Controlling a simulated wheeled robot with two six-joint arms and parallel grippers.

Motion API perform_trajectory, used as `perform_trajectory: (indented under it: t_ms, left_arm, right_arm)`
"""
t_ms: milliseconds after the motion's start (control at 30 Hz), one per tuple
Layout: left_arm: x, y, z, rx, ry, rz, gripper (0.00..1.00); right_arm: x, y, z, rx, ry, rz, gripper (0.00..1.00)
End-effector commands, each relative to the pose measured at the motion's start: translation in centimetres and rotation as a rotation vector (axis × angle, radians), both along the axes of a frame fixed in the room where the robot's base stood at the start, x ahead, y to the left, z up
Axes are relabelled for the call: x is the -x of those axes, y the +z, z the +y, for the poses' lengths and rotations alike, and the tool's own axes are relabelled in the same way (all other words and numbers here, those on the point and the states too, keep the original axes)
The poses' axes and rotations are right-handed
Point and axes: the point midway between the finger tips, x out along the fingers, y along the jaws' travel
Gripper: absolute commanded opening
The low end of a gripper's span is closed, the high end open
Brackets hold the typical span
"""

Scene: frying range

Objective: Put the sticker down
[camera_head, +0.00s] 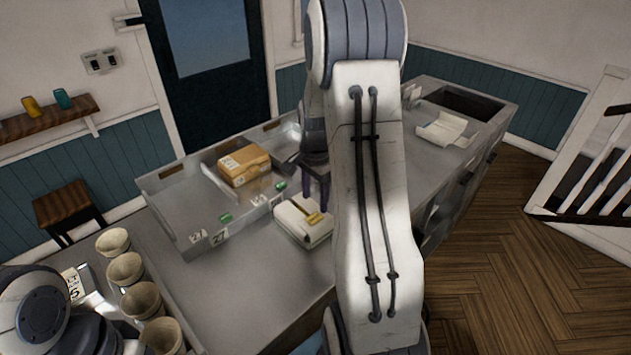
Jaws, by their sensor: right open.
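Only a link of my left arm shows at the lower left.
A white box (290,222) with a yellow tool (308,213) on it is just below my right gripper. An orange-brown box (243,166) lies in the tray. Several beige cups (126,270) line the left. Counter (262,290) in front of the tray is clear.

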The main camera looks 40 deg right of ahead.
Motion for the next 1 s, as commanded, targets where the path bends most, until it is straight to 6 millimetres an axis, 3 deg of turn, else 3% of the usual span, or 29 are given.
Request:
perform_trajectory:
  t_ms: [100, 300, 567, 667, 767, 867, 1000]
  left_arm:
    - [0.0, -0.6, 0.0, 0.000, 0.001, 0.000, 0.00]
    - [0.0, -0.9, 0.0, 0.000, 0.001, 0.000, 0.00]
    - [0.0, -1.0, 0.0, 0.000, 0.001, 0.000, 0.00]
    - [0.0, -0.9, 0.0, 0.000, 0.001, 0.000, 0.00]
    - [0.0, -0.9, 0.0, 0.000, 0.001, 0.000, 0.00]
    - [0.0, -0.9, 0.0, 0.000, 0.001, 0.000, 0.00]
    - [0.0, -0.9, 0.0, 0.000, 0.001, 0.000, 0.00]
  right_arm:
    - [-0.1, 2.7, -0.1, 0.004, -0.001, -0.007, 0.67]
    - [0.0, 5.6, -0.1, 0.003, -0.001, -0.004, 0.67]
    - [0.1, 6.6, 0.0, 0.002, 0.000, -0.003, 0.67]
    - [-0.2, 6.8, 1.4, 0.001, 0.054, -0.005, 0.67]
    - [-0.5, 7.4, 5.9, -0.001, 0.230, -0.011, 0.67]
    - [0.3, 8.2, 12.9, -0.002, 0.529, -0.023, 0.67]
    - [4.5, 8.9, 22.8, -0.010, 1.021, -0.039, 0.67]
